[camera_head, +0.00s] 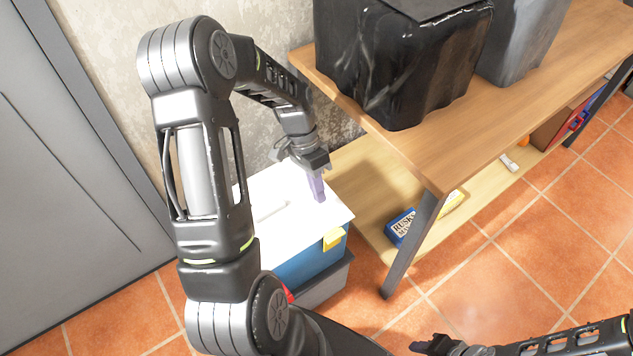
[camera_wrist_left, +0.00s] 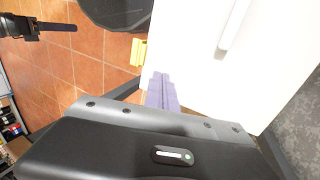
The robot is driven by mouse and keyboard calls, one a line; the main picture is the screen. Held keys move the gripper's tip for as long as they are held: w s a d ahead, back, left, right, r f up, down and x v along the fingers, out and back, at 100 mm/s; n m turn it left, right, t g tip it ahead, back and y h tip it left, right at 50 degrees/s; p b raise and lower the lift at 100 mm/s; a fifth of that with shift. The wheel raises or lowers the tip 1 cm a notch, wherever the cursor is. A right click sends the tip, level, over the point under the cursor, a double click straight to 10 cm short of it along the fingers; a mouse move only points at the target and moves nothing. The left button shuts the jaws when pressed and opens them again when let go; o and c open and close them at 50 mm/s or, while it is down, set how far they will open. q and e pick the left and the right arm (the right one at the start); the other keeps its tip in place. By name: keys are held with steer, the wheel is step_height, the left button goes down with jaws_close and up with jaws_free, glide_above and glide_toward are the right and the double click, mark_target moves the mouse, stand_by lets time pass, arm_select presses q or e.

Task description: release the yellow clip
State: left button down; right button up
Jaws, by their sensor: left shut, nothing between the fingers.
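The yellow clip (camera_head: 334,239) sits on the front side of a blue box (camera_head: 300,268) with a white lid (camera_head: 290,212), just below the lid's edge. The clip also shows in the left wrist view (camera_wrist_left: 138,52), near the lid's edge. My left gripper (camera_head: 318,195) is above the lid near its right edge, with its purple fingers pointing down and shut on nothing. In the left wrist view the fingers (camera_wrist_left: 162,90) are together, apart from the clip. My right gripper (camera_head: 425,346) is low at the bottom of the head view; its finger state is unclear.
A wooden shelf unit (camera_head: 470,135) stands to the right, with a black bag-lined bin (camera_head: 400,60) on top. A blue package (camera_head: 402,228) lies on its lower board beside the box. A grey cabinet (camera_head: 70,170) is at left. Tiled floor (camera_head: 480,280) is open in front.

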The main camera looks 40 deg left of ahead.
mark_target(336, 230)
arm_select(q)
steer(key=x, duration=0.5)
steer(key=shift+s+d+f, duration=0.1)
steer(key=shift+f, duration=0.25)
steer(key=shift+s+d+r, duration=0.15)
steer(key=shift+s+d, duration=0.1)
steer(key=shift+d, duration=0.65)
steer(key=shift+s+d+r, duration=0.1)
steer(key=shift+s+d, duration=0.15)
steer(key=shift+d, duration=0.65)
arm_select(e)
steer(key=shift+f, duration=0.15)
arm_select(q)
steer(key=shift+d, duration=0.15)
arm_select(e)
steer(key=shift+d, duration=0.1)
arm_select(q)
steer(key=shift+s+d+r+y, duration=0.1)
steer(key=shift+d+y, duration=0.1)
steer(key=shift+y, duration=0.1)
arm_select(e)
steer(key=shift+s+d, duration=0.15)
steer(key=shift+d, duration=0.15)
